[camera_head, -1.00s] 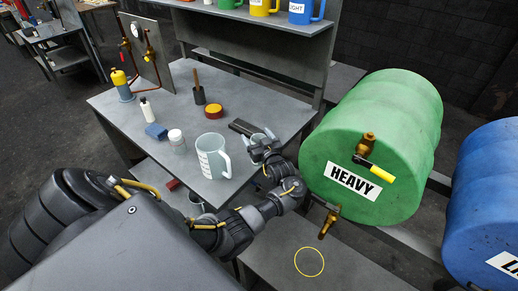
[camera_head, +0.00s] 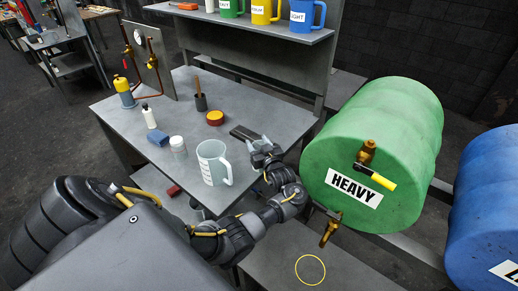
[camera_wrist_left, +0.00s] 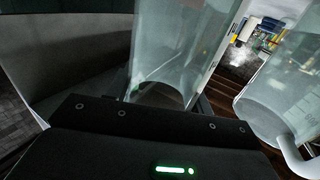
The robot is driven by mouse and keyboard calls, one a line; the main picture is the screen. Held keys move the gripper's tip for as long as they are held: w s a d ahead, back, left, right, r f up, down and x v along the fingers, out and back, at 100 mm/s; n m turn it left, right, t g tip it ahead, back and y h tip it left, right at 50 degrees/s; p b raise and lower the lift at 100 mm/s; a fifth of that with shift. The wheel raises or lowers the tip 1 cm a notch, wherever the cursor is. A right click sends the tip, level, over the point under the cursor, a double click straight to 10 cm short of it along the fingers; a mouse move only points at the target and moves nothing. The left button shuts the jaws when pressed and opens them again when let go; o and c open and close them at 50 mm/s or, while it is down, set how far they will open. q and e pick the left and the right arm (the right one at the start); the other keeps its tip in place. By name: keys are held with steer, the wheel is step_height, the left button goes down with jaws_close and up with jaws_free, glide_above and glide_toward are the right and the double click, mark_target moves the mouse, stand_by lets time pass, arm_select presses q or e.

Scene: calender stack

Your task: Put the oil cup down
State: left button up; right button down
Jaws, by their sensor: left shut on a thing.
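My left gripper (camera_head: 264,150) is over the right front edge of the grey workbench (camera_head: 245,105), between the jug and the green drum. It is shut on a clear oil cup, mostly hidden by my fingers in the head view. In the left wrist view the clear oil cup (camera_wrist_left: 170,45) stands large between the fingers. I cannot tell whether its base touches a surface. A clear measuring jug (camera_head: 212,163) with a handle stands on the bench just left of the gripper; it also shows at the right of the left wrist view (camera_wrist_left: 268,100). My right gripper is not in view.
A green HEAVY drum (camera_head: 370,130) with a brass tap is close right of my gripper. A blue drum (camera_head: 490,190) is farther right. A yellow ring (camera_head: 311,283) marks the low surface below.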

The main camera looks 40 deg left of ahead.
arm_select(q)
steer(key=shift+r, duration=0.15)
steer(key=shift+r, duration=0.25)
steer(key=s+d+r+b, duration=0.1)
steer(key=s+d+r, duration=0.1)
steer(key=s+r, duration=0.4)
steer(key=s+d+r+b, duration=0.1)
steer(key=s+d+r, duration=0.1)
steer(key=s+r, duration=0.4)
steer(key=shift+s+d, duration=0.4)
steer(key=shift+s, duration=0.2)
steer(key=shift+w+r, duration=0.1)
steer(key=d+f+m+t+h+b, duration=0.2)
steer(key=d+m+t+h, duration=0.8)
steer(key=d+h, duration=0.6)
steer(key=d+m, duration=0.2)
steer(key=d, duration=0.2)
steer(key=shift+w+f+m+b, duration=0.25)
steer(key=shift+f+m+b, duration=0.05)
steer(key=shift+f+m, duration=0.1)
